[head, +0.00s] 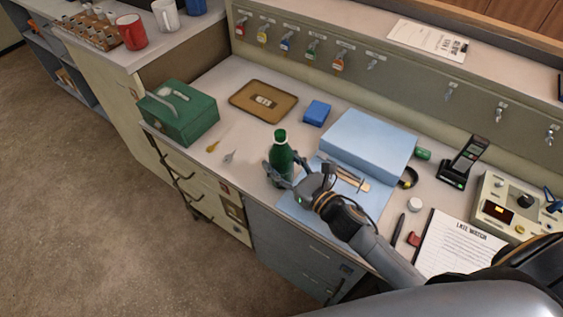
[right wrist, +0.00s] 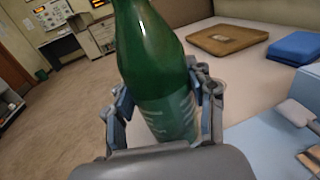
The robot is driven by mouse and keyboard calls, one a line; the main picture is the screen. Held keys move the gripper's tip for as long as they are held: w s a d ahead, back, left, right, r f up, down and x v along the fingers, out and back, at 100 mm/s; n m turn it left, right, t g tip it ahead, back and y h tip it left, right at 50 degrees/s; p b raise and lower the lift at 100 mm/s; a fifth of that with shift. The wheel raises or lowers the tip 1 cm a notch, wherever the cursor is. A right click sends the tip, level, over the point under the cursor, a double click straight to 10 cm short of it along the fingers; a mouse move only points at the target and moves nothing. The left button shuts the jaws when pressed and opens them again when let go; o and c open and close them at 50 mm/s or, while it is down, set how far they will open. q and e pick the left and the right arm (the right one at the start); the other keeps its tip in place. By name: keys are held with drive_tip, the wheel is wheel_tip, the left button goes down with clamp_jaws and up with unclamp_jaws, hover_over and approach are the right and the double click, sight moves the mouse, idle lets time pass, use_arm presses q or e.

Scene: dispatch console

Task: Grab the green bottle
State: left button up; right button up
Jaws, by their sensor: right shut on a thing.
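My right gripper (head: 280,174) is shut around the bottle's lower body, one finger on each side. In the right wrist view the bottle (right wrist: 158,70) fills the space between the two fingers of the gripper (right wrist: 163,112), and its pale label shows low down. The bottle's cap is out of that view. I cannot tell whether its base touches the desk. My left gripper is not in view.
A green metal box (head: 180,115), a brown tray (head: 263,100) and a small blue box (head: 316,113) lie left of and behind the bottle. A large light blue box (head: 368,145) stands to its right. Two small keys (head: 221,150) lie on the clear desk left of the bottle.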

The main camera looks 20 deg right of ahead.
drive_tip(key=shift+r, duration=0.15)
drive_tip(key=shift+r, duration=1)
drive_tip(key=shift+s+a+r+p, duration=0.1)
drive_tip(key=shift+s+a+r, duration=0.8)
drive_tip(key=shift+s+r, duration=1.1)
drive_tip(key=shift+s+a+r+p, duration=0.15)
drive_tip(key=shift+s+a+r, duration=0.7)
drive_tip(key=shift+s+r, duration=1.05)
drive_tip(key=shift+s+a+r+p, duration=0.1)
drive_tip(key=shift+s+a+r, duration=1.1)
drive_tip(key=shift+s, duration=1.3)
drive_tip(key=shift+d+r, duration=0.25)
drive_tip(key=shift+d, duration=0.05)
